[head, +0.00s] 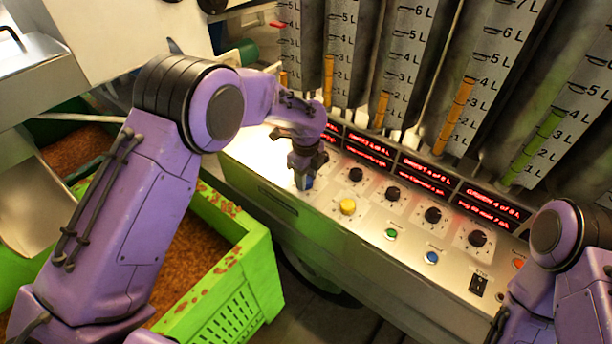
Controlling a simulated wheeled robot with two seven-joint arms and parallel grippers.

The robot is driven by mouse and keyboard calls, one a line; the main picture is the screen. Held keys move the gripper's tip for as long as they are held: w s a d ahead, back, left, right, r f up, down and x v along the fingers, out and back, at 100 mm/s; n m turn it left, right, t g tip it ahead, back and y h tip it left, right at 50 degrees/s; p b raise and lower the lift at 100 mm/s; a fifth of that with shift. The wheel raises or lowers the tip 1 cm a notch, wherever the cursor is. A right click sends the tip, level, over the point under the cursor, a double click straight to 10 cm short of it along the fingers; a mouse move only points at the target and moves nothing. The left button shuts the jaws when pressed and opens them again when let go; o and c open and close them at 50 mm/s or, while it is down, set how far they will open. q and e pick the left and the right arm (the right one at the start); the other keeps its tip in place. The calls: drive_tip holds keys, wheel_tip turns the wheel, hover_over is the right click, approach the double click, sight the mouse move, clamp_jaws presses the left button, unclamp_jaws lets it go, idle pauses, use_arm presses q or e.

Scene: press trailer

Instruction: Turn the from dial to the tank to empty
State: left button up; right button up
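A sloped metal control panel (330,207) carries a row of black dials, including one (355,174) at the left, two in the middle (392,193) (433,215) and one (477,238) at the right. Their labels are too small to read, so I cannot tell which is the from dial. My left gripper (304,168) points down at the panel's left end, left of the leftmost visible dial. A small blue part (307,183) shows at its tips. The gripper hides what lies beneath it, and its finger gap is not clear. My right gripper is out of view.
Gauged tanks (462,105) with orange and green levels stand behind red-lit displays (425,175). Yellow (347,207), green (391,234), blue (431,257) and orange (519,263) buttons and a black switch (478,284) sit on the panel. A green crate (235,290) stands at its left.

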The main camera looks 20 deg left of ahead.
use_arm(q)
drive_tip(key=shift+r+n+p, duration=0.2)
drive_tip(key=shift+n+p, duration=0.4)
drive_tip(key=shift+p, duration=0.15)
drive_tip(key=shift+n+p, duration=0.85)
drive_tip(key=shift+n, duration=0.35)
drive_tip(key=shift+n+p, duration=0.65)
drive_tip(key=shift+n, duration=0.55)
drive_tip(key=shift+f+n+p, duration=0.15)
drive_tip(key=shift+n+p, duration=0.35)
drive_tip(key=shift+n, duration=0.9)
drive_tip(key=o, duration=1.1)
drive_tip(key=shift+c, duration=0.2)
